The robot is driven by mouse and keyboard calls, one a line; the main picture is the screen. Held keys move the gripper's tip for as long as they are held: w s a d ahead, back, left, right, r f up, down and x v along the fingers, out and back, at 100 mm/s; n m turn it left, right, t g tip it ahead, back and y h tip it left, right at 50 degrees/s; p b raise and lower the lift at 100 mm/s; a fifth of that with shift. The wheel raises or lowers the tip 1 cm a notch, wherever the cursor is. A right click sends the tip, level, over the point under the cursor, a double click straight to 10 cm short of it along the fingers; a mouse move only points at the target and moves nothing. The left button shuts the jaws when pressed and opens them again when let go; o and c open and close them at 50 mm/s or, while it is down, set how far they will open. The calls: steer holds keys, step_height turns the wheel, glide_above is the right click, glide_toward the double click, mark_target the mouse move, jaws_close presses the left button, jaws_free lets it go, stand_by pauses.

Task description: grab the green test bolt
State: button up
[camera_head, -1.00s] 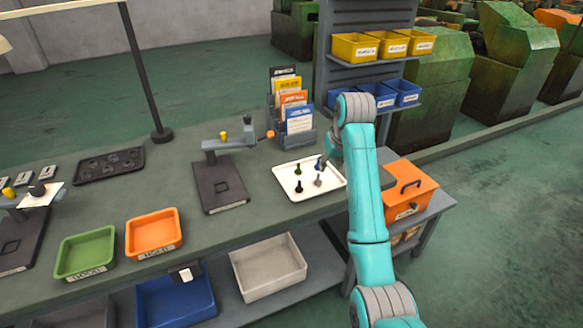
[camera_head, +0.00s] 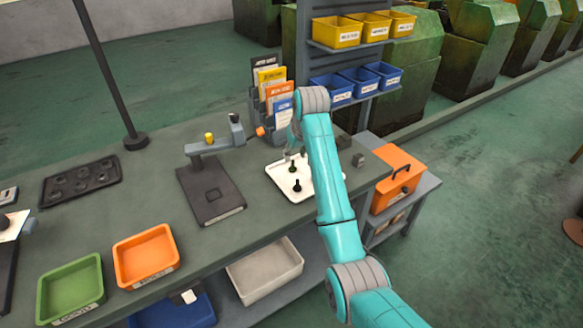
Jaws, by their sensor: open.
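The white tray (camera_head: 275,174) lies on the bench, partly hidden behind my arm. A small dark bolt (camera_head: 292,167) stands at its back; it looks like the green test bolt, though its colour is hard to make out here. A black bolt (camera_head: 297,187) stands nearer the front of the tray. My gripper (camera_head: 295,156) is open and points down over the back part of the tray, at or just above the back bolt. I cannot tell whether its fingers touch that bolt. Any bolts on the tray's right side are hidden by my arm.
A grey measuring stand (camera_head: 210,190) is left of the tray. A rack of booklets (camera_head: 272,95) stands close behind it. Orange (camera_head: 146,256) and green (camera_head: 70,292) bins sit at front left. An orange toolbox (camera_head: 396,180) is at right. Shelved yellow and blue bins rise behind.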

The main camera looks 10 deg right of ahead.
mark_target(293, 161)
steer(key=shift+x, duration=2.85)
steer(key=shift+c, duration=0.2)
jaws_close()
